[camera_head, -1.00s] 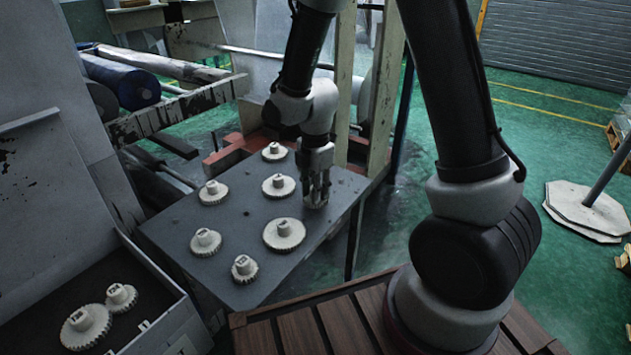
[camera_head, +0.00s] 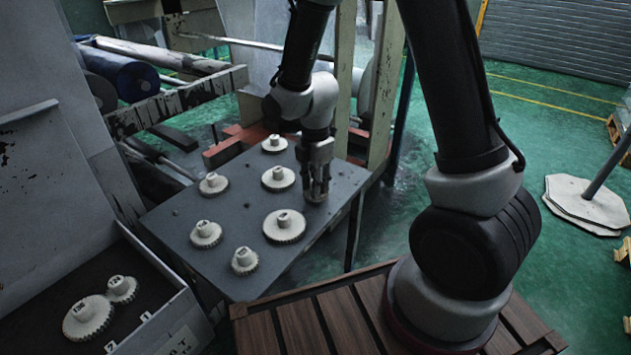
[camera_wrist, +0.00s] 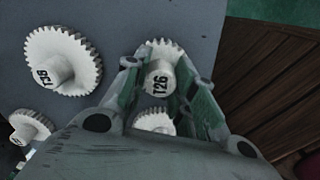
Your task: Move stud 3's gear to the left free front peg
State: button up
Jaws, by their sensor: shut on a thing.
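My gripper (camera_head: 317,188) is at the right side of the dark grey plate (camera_head: 190,262). In the wrist view its fingers (camera_wrist: 160,88) are shut on the hub of a pale toothed gear marked T26 (camera_wrist: 158,78). Whether this gear is raised off the plate I cannot tell. Other pale gears stand hub-up on the plate: a large one (camera_head: 284,227), a front one (camera_head: 245,261), a left one (camera_head: 206,235), and several further back (camera_head: 278,178). I cannot make out stud numbers or tell which small dark marks on the plate are free pegs.
A grey open box (camera_head: 165,335) at the lower left holds a large gear (camera_head: 88,318) and a smaller one (camera_head: 121,289). A machine frame (camera_head: 180,100) with rollers stands behind the plate. A brown slatted deck (camera_head: 300,325) lies in front.

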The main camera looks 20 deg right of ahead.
jog(key=shift+f, duration=0.7)
jog(key=o, duration=1.1)
notch_tip(320, 180, up, 12)
jog(key=s+d+r+m+t, duration=0.2)
jog(key=s+d+r+m, duration=0.5)
jog(key=m, duration=0.4)
jog(key=s+d+r+m+t, duration=0.2)
jog(key=s+d+r+m, duration=0.6)
jog(key=s+m, duration=0.3)
jog(key=shift+s+r, duration=0.4)
jog(key=shift+s, duration=0.1)
